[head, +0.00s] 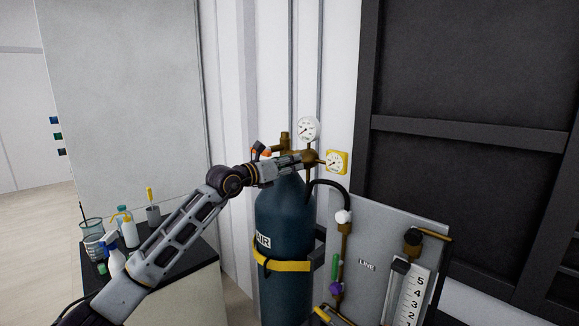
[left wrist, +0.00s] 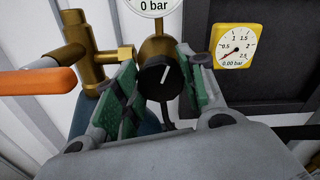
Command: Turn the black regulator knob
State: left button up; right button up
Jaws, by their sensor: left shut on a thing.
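The black regulator knob (left wrist: 159,78) with a white mark shows in the left wrist view, on the front of the brass regulator (left wrist: 157,47). The mark leans slightly right of upright. My left gripper (left wrist: 160,85) has its green-padded fingers on both sides of the knob and is shut on it. In the head view my left gripper (head: 290,163) is at the regulator on top of the dark blue AIR cylinder (head: 283,215), and it hides the knob there. The white round gauge (head: 308,129) reads 0 bar and the yellow gauge (head: 337,161) reads 0.00 bar in the left wrist view. My right gripper is not in view.
An orange handle (left wrist: 38,81) sits left of the gripper on the brass valve. A black hose (head: 330,185) runs to a grey LINE panel (head: 365,240) at the right. A bench (head: 180,268) with bottles and beakers stands at the left.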

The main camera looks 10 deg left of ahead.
pick_arm(q)
jog(key=shift+n+p, duration=0.3)
jog(key=shift+n, duration=1.9)
jog(key=o, duration=1)
jog(key=shift+a, duration=0.1)
jog(key=v, duration=1.2)
